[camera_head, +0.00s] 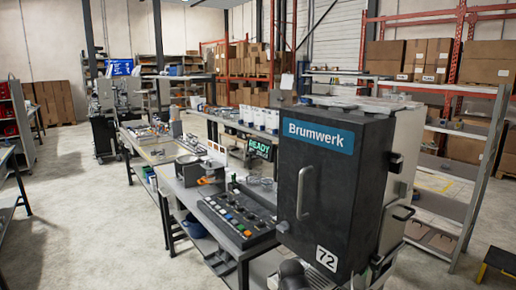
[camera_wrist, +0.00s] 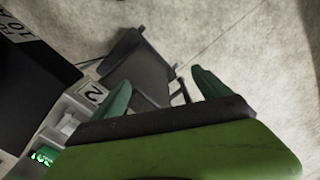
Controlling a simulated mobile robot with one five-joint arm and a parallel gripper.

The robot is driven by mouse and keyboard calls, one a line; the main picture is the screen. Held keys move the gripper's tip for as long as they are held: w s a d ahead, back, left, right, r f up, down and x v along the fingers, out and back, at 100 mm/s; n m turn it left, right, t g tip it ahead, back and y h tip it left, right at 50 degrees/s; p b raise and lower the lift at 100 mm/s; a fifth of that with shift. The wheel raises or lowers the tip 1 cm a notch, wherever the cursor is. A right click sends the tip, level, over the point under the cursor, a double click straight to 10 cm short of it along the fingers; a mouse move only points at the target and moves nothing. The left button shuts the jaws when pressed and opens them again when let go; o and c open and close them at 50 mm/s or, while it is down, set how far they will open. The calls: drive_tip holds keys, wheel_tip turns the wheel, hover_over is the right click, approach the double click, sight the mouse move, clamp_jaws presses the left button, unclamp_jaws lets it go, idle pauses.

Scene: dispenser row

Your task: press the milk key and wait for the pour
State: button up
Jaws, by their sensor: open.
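In the head view a dark panel with rows of coloured keys (camera_head: 238,214) lies on the workbench, left of a black cabinet marked Brumwerk (camera_head: 325,180). The key labels are too small to read, so I cannot tell which is the milk key. No pour is visible. In the wrist view my gripper (camera_wrist: 160,80) has two green fingers, spread apart with nothing gripped between them.
The long workbench (camera_head: 160,155) carries several small items. A metal shelf (camera_head: 465,180) stands right of the cabinet, and racks with cardboard boxes (camera_head: 250,60) stand behind. The concrete floor (camera_head: 75,200) at the left is mostly clear. A dark flat object (camera_wrist: 140,65) shows beyond my fingers.

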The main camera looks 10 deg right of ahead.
clamp_jaws()
idle(0.7)
drive_tip(key=shift+d, duration=0.1)
idle(1.0)
